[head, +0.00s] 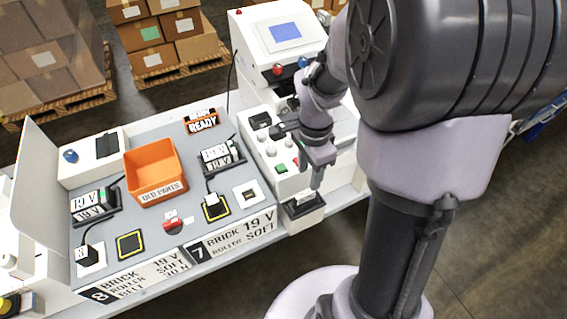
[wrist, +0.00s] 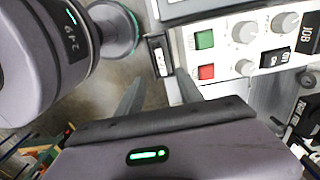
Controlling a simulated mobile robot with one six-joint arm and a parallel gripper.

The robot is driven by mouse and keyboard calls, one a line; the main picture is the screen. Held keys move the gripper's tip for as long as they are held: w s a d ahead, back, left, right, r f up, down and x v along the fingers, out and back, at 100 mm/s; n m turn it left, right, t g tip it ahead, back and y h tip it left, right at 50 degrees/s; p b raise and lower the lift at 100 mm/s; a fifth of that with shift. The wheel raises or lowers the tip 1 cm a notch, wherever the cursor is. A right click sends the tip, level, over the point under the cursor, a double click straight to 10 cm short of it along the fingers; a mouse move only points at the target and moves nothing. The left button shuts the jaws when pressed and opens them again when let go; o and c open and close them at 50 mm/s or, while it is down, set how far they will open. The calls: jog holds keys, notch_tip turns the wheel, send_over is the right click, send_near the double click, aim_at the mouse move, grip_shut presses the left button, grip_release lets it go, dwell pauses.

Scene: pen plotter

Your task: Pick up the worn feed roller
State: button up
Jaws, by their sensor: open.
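My gripper (head: 317,184) points down over the front end of the white machine in the head view. In the wrist view its two dark fingers (wrist: 157,88) stand apart with nothing between them. In the head view this bay (head: 303,207) is a dark opening in the top of a white box, just below the gripper. Something dark with a light part sits in it; I cannot tell for sure that it is the worn feed roller. My gripper does not visibly touch it.
The machine's panel (wrist: 240,45) with green and red buttons and knobs is close to the fingers. Left of it is a grey bench with an orange OLD PARTS bin (head: 155,172), a red button (head: 173,226), battery docks and yellow-edged pads. Boxes on pallets stand behind.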

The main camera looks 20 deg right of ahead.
aim_at(305, 194)
notch_tip(305, 194, down, 7)
jog(key=shift+b, duration=1.05)
notch_tip(305, 194, down, 5)
jog(key=shift+w+a+f+b, duration=0.1)
jog(key=shift+w+a+b, duration=0.05)
jog(key=shift+b, duration=1.1)
jog(key=shift+r, duration=0.2)
grip_shut()
